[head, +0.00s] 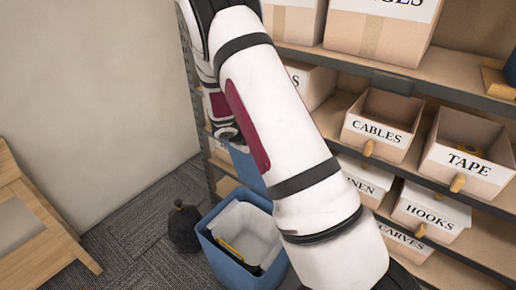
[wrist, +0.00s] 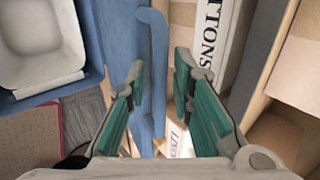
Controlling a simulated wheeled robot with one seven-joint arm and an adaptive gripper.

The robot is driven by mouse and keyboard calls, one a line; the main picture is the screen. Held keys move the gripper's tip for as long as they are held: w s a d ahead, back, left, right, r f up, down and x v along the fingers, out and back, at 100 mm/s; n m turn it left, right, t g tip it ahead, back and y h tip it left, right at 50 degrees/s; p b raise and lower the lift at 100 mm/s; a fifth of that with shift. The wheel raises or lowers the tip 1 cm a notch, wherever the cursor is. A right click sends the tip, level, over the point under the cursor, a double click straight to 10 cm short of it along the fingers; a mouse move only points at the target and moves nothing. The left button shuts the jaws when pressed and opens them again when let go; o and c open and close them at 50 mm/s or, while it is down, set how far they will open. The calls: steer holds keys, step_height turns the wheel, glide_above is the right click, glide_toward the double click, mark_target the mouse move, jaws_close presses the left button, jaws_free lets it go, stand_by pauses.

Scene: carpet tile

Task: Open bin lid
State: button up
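The blue bin (head: 222,265) stands on the carpet in front of the shelf, with its mouth uncovered and a pale inner bucket (head: 250,228) showing. Its blue lid (head: 247,168) stands raised at the back of the bin, partly hidden by my arm. In the wrist view the bin's rim (wrist: 92,70) is at upper left, and the lid (wrist: 122,35) shows edge-on with a curved blue strip (wrist: 157,45). My gripper (wrist: 158,88) is open, its green-padded fingers apart on either side of the blue strip. I cannot tell whether either finger touches it.
A shelf rack holds labelled cardboard boxes, including the cables box (head: 382,125) and the tape box (head: 468,155), close to my arm. A dark round object (head: 184,228) lies on the carpet left of the bin. A wooden frame (head: 35,215) stands at far left.

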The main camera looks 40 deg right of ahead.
steer(key=shift+a, duration=0.1)
steer(key=v, duration=1.2)
stand_by(0.4)
steer(key=s+a+r+m+y, duration=0.1)
steer(key=s+a+r+m, duration=0.2)
steer(key=s+r+m, duration=0.55)
steer(key=s+a+r+m+y, duration=0.2)
steer(key=s+r+m, duration=0.4)
steer(key=m, duration=0.6)
steer(key=s+a+r+m+t+y, duration=0.1)
steer(key=s+a+r+m+y, duration=0.1)
steer(key=s+a+m, duration=0.3)
steer(key=s+a+r+m+t+y, duration=0.1)
steer(key=s+a+m, duration=0.4)
steer(key=s+m, duration=0.5)
steer(key=r+m+y, duration=0.1)
steer(key=m, duration=0.3)
steer(key=shift+s+a+r+y, duration=0.25)
steer(key=shift+y, duration=0.05)
